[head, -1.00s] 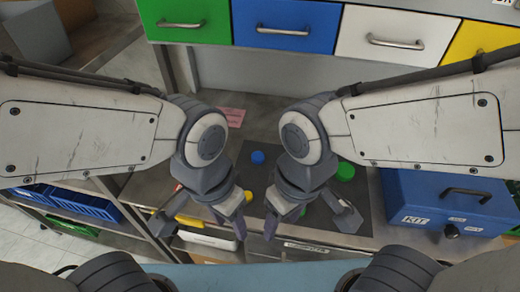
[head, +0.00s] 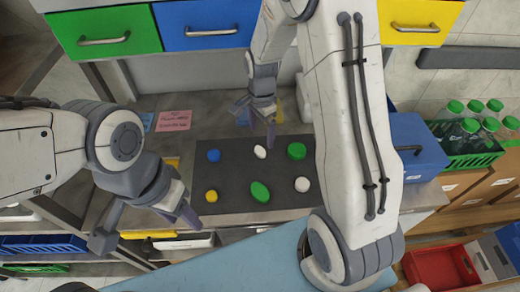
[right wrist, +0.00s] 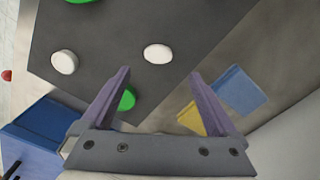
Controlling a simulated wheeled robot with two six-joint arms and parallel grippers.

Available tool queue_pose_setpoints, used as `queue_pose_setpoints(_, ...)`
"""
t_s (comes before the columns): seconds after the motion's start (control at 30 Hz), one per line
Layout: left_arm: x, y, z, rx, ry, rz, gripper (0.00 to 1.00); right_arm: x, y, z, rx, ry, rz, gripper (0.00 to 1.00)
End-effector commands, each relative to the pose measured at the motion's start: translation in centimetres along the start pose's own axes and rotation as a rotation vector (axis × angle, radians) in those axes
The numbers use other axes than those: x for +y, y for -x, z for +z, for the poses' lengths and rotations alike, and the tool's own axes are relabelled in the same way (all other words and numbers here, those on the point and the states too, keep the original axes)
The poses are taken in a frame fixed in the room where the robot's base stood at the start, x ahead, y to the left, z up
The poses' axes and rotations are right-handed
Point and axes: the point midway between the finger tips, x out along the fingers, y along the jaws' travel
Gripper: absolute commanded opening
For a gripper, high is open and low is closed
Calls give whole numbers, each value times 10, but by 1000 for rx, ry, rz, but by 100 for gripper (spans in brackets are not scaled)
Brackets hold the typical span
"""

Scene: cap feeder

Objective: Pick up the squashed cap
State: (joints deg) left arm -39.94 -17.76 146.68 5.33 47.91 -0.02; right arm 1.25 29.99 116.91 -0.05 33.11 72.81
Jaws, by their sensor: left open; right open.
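Several caps lie on a dark mat (head: 235,174). The green front cap (head: 260,191) looks oval and tilted; the white back cap (head: 260,152) also looks out of round, and shows oval in the right wrist view (right wrist: 158,54). I cannot tell for sure which is squashed. A blue cap (head: 213,156), yellow cap (head: 211,196), taller green cap (head: 296,151) and round white cap (head: 301,184) lie around them. My right gripper (head: 255,127) is open and empty above the mat's back edge, near the white back cap. My left gripper (head: 147,226) is open and empty, left of the mat.
A blue kit box (head: 418,150) stands right of the mat, beside a green crate (head: 465,155) of bottles. Drawers (head: 205,24) line the back. A pink note (head: 174,120) lies behind the mat. My right arm crosses the view's middle.

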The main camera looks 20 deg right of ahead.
Motion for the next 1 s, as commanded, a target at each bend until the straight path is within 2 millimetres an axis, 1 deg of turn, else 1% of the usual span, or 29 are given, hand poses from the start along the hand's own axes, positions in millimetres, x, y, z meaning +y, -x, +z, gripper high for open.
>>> queue_pose_setpoints(0.03, 0, 1, 0, 0, 0, 0, 50, 1, -7, 1, -1, 1, 4, 94)
queue_pose_setpoints(0.27, 0, 6, 0, 0, 0, 0, 50, 2, -24, 3, -1, 4, 3, 94)
queue_pose_setpoints(0.4, 1, 14, -1, 0, 0, 0, 50, 5, -45, 6, -2, 5, 6, 94)
queue_pose_setpoints(0.5, 1, 15, -1, 0, 0, 0, 50, 4, -59, 6, -2, 4, 4, 94)
queue_pose_setpoints(0.63, 1, 15, -1, 0, 0, 0, 50, 4, -67, 6, -1, 4, 1, 94)
queue_pose_setpoints(0.83, 1, 15, -1, 0, 0, 0, 50, 3, -68, 5, 0, 4, -1, 94)
queue_pose_setpoints(0.87, 1, 15, -1, 0, 0, 0, 50, 3, -68, 5, 0, 4, -1, 87)
queue_pose_setpoints(0.9, 1, 15, -1, 0, 0, 0, 50, 3, -68, 5, 0, 4, -1, 71)
queue_pose_setpoints(0.97, 1, 15, -1, 0, 0, 0, 50, 3, -68, 5, 0, 4, -1, 48)
queue_pose_setpoints(1.0, 1, 15, -1, 0, 0, 0, 50, 3, -68, 5, 0, 4, 0, 33)
